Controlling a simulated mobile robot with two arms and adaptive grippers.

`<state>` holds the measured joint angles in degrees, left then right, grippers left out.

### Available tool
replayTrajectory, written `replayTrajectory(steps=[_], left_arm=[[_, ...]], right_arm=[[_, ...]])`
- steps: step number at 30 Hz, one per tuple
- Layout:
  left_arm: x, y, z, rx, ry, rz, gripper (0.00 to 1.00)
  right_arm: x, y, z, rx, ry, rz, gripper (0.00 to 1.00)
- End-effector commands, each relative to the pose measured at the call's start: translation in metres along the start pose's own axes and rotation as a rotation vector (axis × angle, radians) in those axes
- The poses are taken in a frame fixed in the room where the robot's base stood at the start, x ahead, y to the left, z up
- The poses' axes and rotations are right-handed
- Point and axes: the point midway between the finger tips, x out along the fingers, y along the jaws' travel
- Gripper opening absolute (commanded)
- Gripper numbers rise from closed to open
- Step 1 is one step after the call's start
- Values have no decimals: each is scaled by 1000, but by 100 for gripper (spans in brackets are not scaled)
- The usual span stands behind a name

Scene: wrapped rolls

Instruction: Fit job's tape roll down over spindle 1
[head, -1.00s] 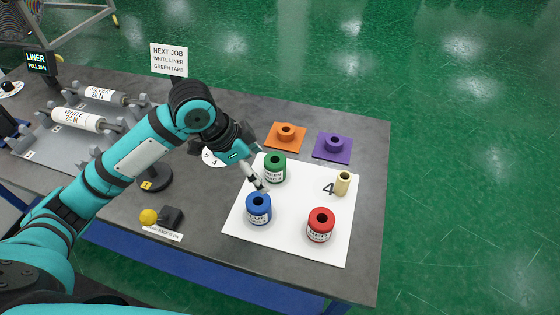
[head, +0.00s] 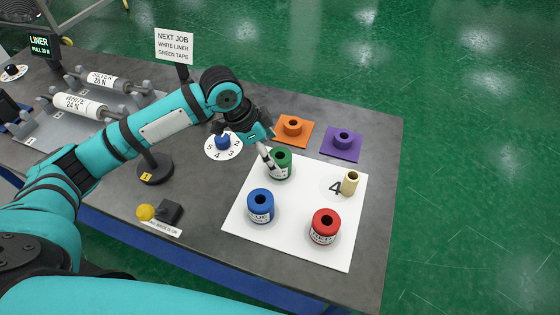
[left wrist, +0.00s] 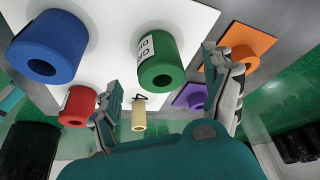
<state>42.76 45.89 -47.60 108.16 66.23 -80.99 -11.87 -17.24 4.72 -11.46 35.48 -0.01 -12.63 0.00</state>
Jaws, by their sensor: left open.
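The sign (head: 174,46) reads NEXT JOB, WHITE LINER, GREEN TAPE. The green tape roll (head: 281,164) stands upright on the white board (head: 295,238), label on its side. It also shows in the left wrist view (left wrist: 160,62). My left gripper (head: 268,157) is open and close beside the green roll, partly covering its left side in the head view. In the left wrist view the roll appears between the spread fingers; contact cannot be told. My right gripper is out of view.
The blue roll (head: 260,206), red roll (head: 325,226) and beige core (head: 350,183), by a printed 4, stand on the board. The table's right strip is clear.

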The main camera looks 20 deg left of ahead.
Motion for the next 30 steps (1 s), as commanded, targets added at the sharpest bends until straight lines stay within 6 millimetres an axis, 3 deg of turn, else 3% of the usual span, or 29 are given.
replayTrajectory(steps=[5, 15, 23, 30], left_arm=[[10, 0, -2, 0, 0, 0, 83], [54, 2, -5, 0, 1, 0, 83], [57, 2, -5, 1, 1, -1, 83], [56, 2, -5, 1, 0, -1, 52]], right_arm=[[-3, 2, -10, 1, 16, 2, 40], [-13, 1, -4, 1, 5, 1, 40], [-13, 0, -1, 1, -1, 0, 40], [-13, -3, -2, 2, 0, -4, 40]])
